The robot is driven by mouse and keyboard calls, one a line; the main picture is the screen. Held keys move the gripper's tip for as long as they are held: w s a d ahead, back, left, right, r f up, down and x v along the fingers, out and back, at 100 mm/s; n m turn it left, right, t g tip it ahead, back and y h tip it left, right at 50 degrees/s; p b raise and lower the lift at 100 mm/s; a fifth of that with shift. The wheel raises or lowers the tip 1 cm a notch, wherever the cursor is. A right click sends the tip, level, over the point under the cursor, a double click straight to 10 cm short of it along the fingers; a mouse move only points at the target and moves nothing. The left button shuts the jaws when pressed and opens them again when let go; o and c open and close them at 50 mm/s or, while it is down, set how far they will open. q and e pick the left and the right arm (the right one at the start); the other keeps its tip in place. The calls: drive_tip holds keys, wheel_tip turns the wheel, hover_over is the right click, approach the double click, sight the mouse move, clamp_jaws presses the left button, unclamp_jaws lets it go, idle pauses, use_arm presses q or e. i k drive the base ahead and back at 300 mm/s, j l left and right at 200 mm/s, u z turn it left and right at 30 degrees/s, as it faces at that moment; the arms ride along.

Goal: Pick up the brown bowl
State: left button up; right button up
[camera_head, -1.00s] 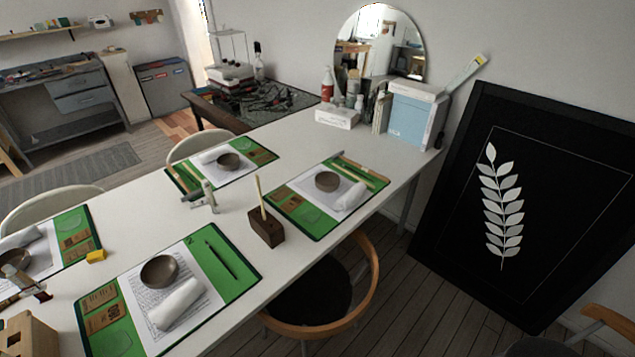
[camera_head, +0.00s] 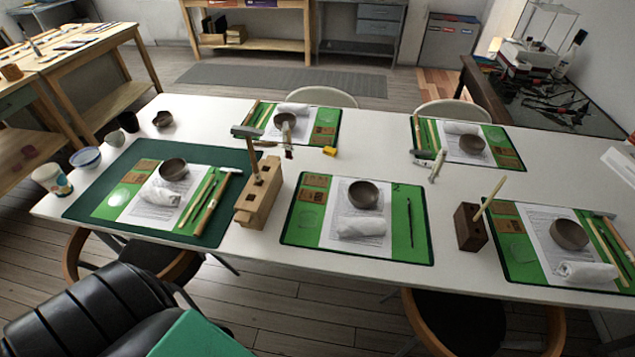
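Several brown bowls stand on the white table, each on a place setting. One brown bowl (camera_head: 363,194) is on the front middle setting, above a rolled white cloth (camera_head: 360,227). Another bowl (camera_head: 173,169) is on the left setting, and one bowl (camera_head: 569,234) is on the right setting. At the far side are a bowl (camera_head: 285,117) and a bowl (camera_head: 472,145). The frame does not show which bowl the task means. Neither of my grippers is in view.
A wooden block with tools (camera_head: 258,195) and a dark pen block (camera_head: 470,228) stand between the settings. Cups and a blue-white bowl (camera_head: 85,158) line the table's left end. A black padded seat (camera_head: 95,315) and wooden chairs stand along the front edge.

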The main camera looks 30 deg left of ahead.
sight(362, 193)
drive_tip(key=u, duration=0.5)
drive_tip(key=z, duration=1.4)
drive_tip(key=u, duration=1.4)
drive_tip(key=l+z, duration=0.4)
drive_tip(key=l, duration=1.05)
